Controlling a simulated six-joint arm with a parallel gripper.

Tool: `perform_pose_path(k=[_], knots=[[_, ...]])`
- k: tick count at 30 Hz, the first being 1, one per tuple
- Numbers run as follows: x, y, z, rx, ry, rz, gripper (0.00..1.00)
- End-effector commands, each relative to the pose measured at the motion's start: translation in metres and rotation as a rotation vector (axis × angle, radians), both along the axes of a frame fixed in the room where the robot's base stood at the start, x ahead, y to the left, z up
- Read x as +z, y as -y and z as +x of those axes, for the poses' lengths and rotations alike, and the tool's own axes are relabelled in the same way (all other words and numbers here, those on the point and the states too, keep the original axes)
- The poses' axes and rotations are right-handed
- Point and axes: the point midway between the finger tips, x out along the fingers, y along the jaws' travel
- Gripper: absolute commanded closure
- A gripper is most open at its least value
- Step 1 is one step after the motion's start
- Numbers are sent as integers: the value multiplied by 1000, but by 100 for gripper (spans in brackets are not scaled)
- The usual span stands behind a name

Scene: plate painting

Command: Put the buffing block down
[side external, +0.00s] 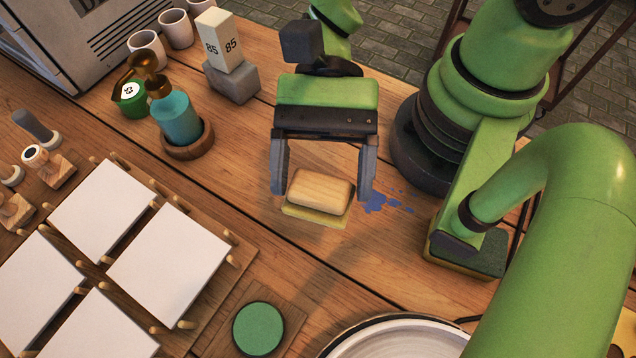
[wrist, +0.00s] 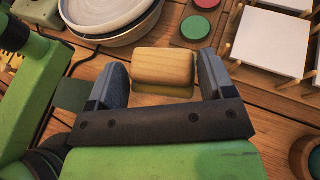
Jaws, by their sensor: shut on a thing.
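The buffing block (side external: 320,188) is a pale wooden block with a yellowish pad underneath. My gripper (side external: 321,193) points down with one finger on each side of the block and is shut on it. In the wrist view the block (wrist: 163,67) sits between the two grey fingers of my gripper (wrist: 163,76), with the pad showing below the wood. The block looks roughly level, low over the wooden table (side external: 240,180). I cannot tell whether the pad touches the table.
Blue paint splatters (side external: 380,201) mark the table just right of the block. White square plates (side external: 168,262) stand among pegs at the left. A green round pad (side external: 258,328) and a large round dish (side external: 395,340) are in front. A teal bottle (side external: 176,118) stands behind left.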

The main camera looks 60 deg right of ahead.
Motion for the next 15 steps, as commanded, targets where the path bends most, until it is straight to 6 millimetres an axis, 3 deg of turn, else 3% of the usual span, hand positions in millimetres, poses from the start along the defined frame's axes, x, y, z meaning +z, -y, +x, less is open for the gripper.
perform_pose_path(k=[4,7,15], knots=[[0,5,17,-76,2,0,51],[0,17,44,-197,4,-2,52],[2,67,114,-543,2,-1,52]])
